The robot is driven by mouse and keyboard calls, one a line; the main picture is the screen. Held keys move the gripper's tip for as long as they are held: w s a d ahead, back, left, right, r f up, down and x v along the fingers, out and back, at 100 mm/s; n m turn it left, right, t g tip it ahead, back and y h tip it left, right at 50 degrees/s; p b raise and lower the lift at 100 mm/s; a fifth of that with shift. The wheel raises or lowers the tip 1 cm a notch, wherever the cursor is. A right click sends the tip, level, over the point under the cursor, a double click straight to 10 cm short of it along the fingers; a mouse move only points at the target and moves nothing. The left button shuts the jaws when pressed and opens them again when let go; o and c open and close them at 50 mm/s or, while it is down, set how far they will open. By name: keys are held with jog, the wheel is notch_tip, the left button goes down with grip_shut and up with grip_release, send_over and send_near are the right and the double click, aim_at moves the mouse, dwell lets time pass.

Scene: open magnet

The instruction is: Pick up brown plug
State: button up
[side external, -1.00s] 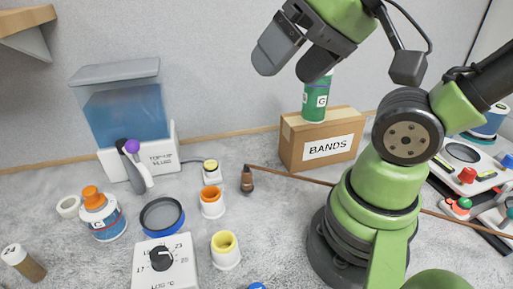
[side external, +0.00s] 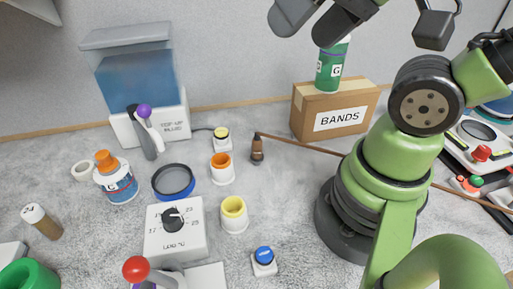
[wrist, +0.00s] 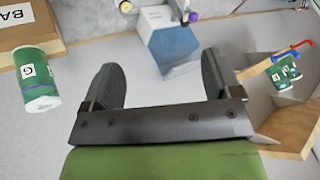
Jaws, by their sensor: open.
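The brown plug (side external: 257,149) stands on the grey bench in the middle of the side view, at the end of a brown cable that runs right behind my base. My gripper (side external: 312,22) is at the top of the side view, high above the bench and away from the plug, its tips partly cut off by the frame edge. In the wrist view my gripper (wrist: 160,80) has its two dark fingers wide apart with nothing between them. I cannot make out the plug in the wrist view.
A BANDS box (side external: 335,112) with a green can (side external: 331,70) on top stands behind and right of the plug. Bench in front of the plug is clear.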

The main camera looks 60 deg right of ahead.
jog(key=c, duration=0.5)
jog(key=m+g+h, duration=0.2)
jog(key=g, duration=0.5)
send_over(256, 137)
jog(key=f, duration=1.8)
jog(key=shift+w+d, duration=0.15)
jog(key=shift+d, duration=0.2)
jog(key=shift+f, duration=5.15)
